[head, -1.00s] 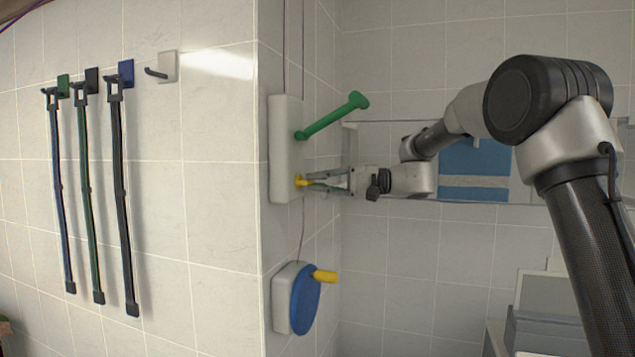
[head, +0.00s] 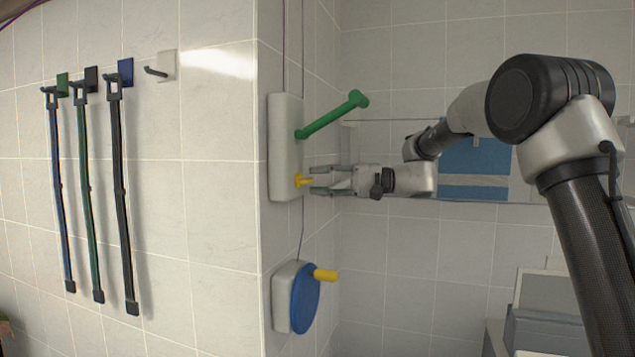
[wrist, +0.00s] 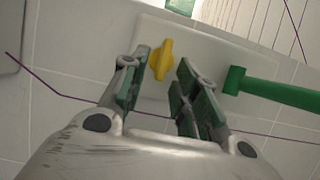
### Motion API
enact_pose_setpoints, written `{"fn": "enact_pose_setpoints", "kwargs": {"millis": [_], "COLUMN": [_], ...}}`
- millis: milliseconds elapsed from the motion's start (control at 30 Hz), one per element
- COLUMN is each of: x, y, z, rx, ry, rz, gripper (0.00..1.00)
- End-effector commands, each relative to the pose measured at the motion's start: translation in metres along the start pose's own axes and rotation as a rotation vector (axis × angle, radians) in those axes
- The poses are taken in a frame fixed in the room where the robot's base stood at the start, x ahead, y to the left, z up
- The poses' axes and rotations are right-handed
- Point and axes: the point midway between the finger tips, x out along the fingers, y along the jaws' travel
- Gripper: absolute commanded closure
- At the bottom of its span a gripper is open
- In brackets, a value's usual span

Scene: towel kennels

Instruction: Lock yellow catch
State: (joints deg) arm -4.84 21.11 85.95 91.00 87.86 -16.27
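The yellow catch (head: 303,181) is a small knob low on a white wall plate (head: 286,120). In the wrist view the catch (wrist: 161,60) shows as a narrow yellow piece with a rounded middle, lying just beyond my fingertips. My gripper (head: 312,181) is in front of the catch, with its two fingers apart, one above and one below it in the head view. In the wrist view my gripper (wrist: 158,72) is open and nothing is held between the fingers. A small gap seems to lie between the fingertips and the catch.
A green lever (head: 332,115) sticks out from the plate above the catch. Below is a blue disc (head: 306,298) with a yellow handle (head: 325,275). Several straps (head: 122,190) hang on hooks at left. A blue towel (head: 473,160) is behind my arm.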

Motion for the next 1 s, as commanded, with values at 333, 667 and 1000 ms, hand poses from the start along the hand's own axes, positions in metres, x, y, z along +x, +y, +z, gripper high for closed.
{"fn": "enact_pose_setpoints", "kwargs": {"millis": [333, 667, 1000], "x": [-0.074, -0.111, -0.111], "y": [0.001, 0.000, 0.001], "z": [-0.001, 0.000, 0.002], "rx": [0.001, 0.001, 0.002], "ry": [0.004, 0.000, 0.000], "rz": [0.000, 0.000, 0.007], "gripper": [0.70, 0.70, 0.70]}}
